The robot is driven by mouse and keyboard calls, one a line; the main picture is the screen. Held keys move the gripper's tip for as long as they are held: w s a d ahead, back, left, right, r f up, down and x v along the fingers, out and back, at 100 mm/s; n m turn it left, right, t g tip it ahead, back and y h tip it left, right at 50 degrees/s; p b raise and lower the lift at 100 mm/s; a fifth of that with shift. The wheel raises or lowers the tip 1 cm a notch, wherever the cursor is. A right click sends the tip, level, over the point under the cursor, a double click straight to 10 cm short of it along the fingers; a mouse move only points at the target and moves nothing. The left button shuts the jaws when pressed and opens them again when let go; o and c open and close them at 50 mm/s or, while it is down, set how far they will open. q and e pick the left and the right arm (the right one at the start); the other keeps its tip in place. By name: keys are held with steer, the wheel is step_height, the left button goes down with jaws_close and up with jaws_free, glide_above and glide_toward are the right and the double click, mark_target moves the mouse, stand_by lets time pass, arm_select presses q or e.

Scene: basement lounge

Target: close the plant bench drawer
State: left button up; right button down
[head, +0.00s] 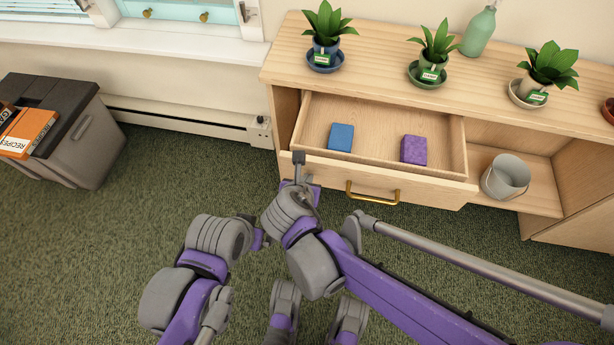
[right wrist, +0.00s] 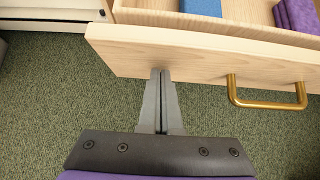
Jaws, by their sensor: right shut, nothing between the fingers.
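The plant bench (head: 420,95) is light wood, and its drawer (head: 385,170) stands pulled out, with a brass handle (head: 372,194) on its front. A blue block (head: 341,137) and a purple block (head: 413,150) lie inside the drawer. My right gripper (head: 299,158) is shut and empty at the left part of the drawer front. In the right wrist view its fingertips (right wrist: 158,76) meet the lower edge of the drawer front (right wrist: 180,55), left of the handle (right wrist: 268,96); I cannot tell whether they touch. My left gripper is not clearly visible; part of the left arm shows at lower left.
Several potted plants (head: 324,32) and a green bottle (head: 479,30) stand on the bench top. A grey bucket (head: 506,177) sits on the open shelf right of the drawer. A grey bin (head: 78,150) with orange books (head: 27,131) stands at left. Green carpet lies in front.

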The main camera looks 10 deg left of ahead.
steer(key=shift+s, duration=0.1)
steer(key=w+b, duration=0.1)
steer(key=w, duration=1.3)
steer(key=w+b, duration=0.1)
steer(key=w, duration=0.6)
steer(key=shift+w+a+b, duration=0.2)
steer(key=shift+a+b, duration=0.1)
steer(key=shift+a, duration=0.05)
steer(key=shift+w, duration=0.65)
steer(key=shift+w+r, duration=0.1)
steer(key=shift+w, duration=0.1)
